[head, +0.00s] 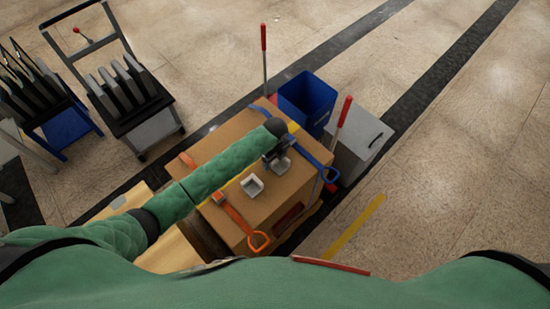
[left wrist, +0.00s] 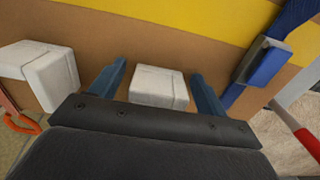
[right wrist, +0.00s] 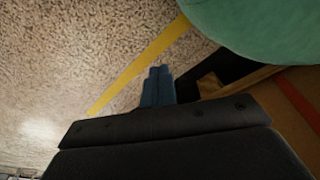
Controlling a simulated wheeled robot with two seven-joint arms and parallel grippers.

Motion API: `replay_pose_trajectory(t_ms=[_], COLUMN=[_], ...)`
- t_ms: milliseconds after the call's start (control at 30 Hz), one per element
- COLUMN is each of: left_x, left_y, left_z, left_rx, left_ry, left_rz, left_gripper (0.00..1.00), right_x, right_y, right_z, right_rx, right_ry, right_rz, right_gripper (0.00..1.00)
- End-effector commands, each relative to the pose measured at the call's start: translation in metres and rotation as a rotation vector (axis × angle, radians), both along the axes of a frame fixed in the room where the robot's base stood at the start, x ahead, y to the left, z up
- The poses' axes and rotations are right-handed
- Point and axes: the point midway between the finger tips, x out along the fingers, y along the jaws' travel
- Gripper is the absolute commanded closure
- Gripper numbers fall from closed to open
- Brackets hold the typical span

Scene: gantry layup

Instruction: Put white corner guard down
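A white corner guard (left wrist: 158,86) sits between the two fingers of my left gripper (left wrist: 158,90), against the brown carton, in the left wrist view. The fingers are spread, with a gap on the guard's left and very little on its right. In the head view this guard (head: 282,166) shows just below my left gripper (head: 277,155), near the carton's right edge. A second white corner guard (head: 251,186) is on the carton to its left; it also shows in the left wrist view (left wrist: 52,78). My right gripper (right wrist: 157,87) has its fingers together, with nothing between them.
The carton (head: 265,205) carries an orange strap (head: 238,220) with a hook and a blue strap (head: 314,157) with a buckle. A blue bin (head: 306,100), a grey bin (head: 357,145) and red-topped poles stand beyond it. A cart (head: 130,100) stands at upper left.

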Motion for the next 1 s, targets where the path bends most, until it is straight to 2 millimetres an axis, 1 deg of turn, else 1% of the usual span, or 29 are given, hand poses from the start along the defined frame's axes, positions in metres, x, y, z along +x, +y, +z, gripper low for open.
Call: replay_pose_trajectory(t_ms=[167, 267, 333, 400, 500, 600, 800, 900, 1000], left_x=[0.0, 0.001, 0.001, 0.001, 0.002, 0.001, 0.001, 0.001, 0.001], left_y=[0.0, 0.0, 0.0, 0.0, 0.0, 0.0, -0.001, 0.0, 0.0], left_z=[0.002, 0.007, 0.014, 0.025, 0.045, 0.064, 0.099, 0.11, 0.118], left_rx=[0.0, -0.001, -0.001, -0.002, -0.001, -0.001, -0.002, -0.001, -0.001], left_ry=[0.0, -0.002, -0.002, -0.004, -0.004, -0.004, -0.002, -0.002, -0.001], left_rz=[0.0, 0.0, -0.001, 0.0, -0.002, -0.001, -0.001, 0.0, -0.001], left_gripper=[0.24, 0.24, 0.24, 0.24, 0.24, 0.24, 0.24, 0.24, 0.24], right_x=[0.0, -0.001, 0.0, 0.003, 0.024, 0.033, 0.043, 0.046, 0.048], right_y=[-0.001, -0.001, -0.001, 0.0, 0.011, 0.014, 0.021, 0.023, 0.025], right_z=[0.0, -0.003, -0.005, -0.006, 0.006, 0.012, 0.027, 0.032, 0.036], right_rx=[-0.001, -0.002, -0.002, -0.003, 0.007, 0.009, 0.013, 0.015, 0.015], right_ry=[0.0, 0.003, 0.007, 0.008, -0.015, -0.016, -0.002, 0.002, 0.005], right_rz=[0.0, 0.0, 0.0, 0.0, 0.0, -0.001, -0.007, -0.008, -0.01], right_gripper=[1.0, 1.0, 1.0, 1.0, 1.0, 1.0, 1.0, 1.0, 1.0])
